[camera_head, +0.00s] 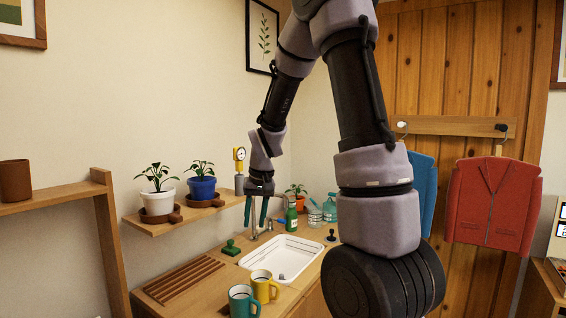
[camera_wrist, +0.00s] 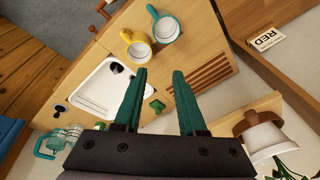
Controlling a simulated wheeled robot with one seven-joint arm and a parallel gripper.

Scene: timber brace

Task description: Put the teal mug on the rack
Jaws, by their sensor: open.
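The teal mug (camera_head: 241,303) stands upright at the near edge of the counter, partly cut off by the bottom of the head view. In the wrist view the teal mug (camera_wrist: 168,30) is at the top, with its white inside showing and its handle toward the upper left. The slatted wooden rack (camera_head: 184,282) lies on the counter left of the mug, with nothing on it; it also shows in the wrist view (camera_wrist: 206,76). My gripper (camera_head: 256,213) is open and empty above the far part of the counter, apart from the mug. Its teal fingers (camera_wrist: 159,74) point toward the mugs.
A yellow mug (camera_head: 264,284) stands right beside the teal one. A white sink (camera_head: 285,247) and a green stamp-like object (camera_head: 231,247) are behind. A green bottle (camera_head: 291,217) and jars stand at the back. A wall shelf (camera_head: 178,226) with potted plants overhangs the left.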

